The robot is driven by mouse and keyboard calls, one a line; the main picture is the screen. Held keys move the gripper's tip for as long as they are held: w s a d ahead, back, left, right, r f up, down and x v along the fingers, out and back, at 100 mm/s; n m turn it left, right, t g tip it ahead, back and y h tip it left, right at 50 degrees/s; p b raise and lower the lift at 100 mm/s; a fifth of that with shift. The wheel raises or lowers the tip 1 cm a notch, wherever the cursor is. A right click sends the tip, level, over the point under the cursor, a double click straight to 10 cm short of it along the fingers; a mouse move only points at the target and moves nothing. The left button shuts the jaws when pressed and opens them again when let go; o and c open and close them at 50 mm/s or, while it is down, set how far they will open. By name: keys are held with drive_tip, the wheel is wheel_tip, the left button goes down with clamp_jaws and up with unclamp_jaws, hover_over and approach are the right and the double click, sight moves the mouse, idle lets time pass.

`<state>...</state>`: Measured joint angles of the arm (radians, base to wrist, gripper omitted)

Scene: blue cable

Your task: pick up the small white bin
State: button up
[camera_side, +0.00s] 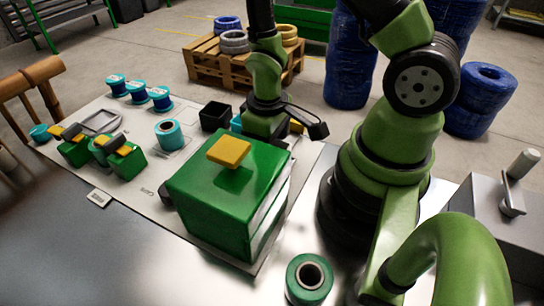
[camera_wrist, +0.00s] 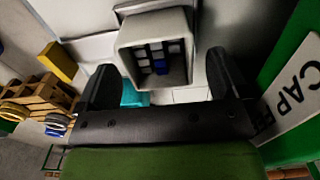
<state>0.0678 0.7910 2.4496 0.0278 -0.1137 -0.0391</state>
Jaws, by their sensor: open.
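The small white bin (camera_wrist: 124,56), pale grey-white and square, shows in the wrist view with several grey and blue small pieces inside. My gripper (camera_wrist: 165,72) is open, its two black fingers on either side of the bin's near part; I cannot tell whether they touch it. In the side view my gripper is down behind the large green box (camera_side: 215,205), which hides the fingers, and the white bin cannot be made out there.
The green box with a yellow handle (camera_side: 229,151) stands close by; its "CAP" label (camera_wrist: 292,98) is at right in the wrist view. A black bin (camera_side: 214,116) and a teal spool (camera_side: 169,134) stand left of my gripper. A yellow block (camera_wrist: 59,62) is near.

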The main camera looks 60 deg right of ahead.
drive_tip(key=shift+f, duration=0.9)
drive_tip(key=c, duration=1.1)
drive_tip(key=shift+r, duration=0.1)
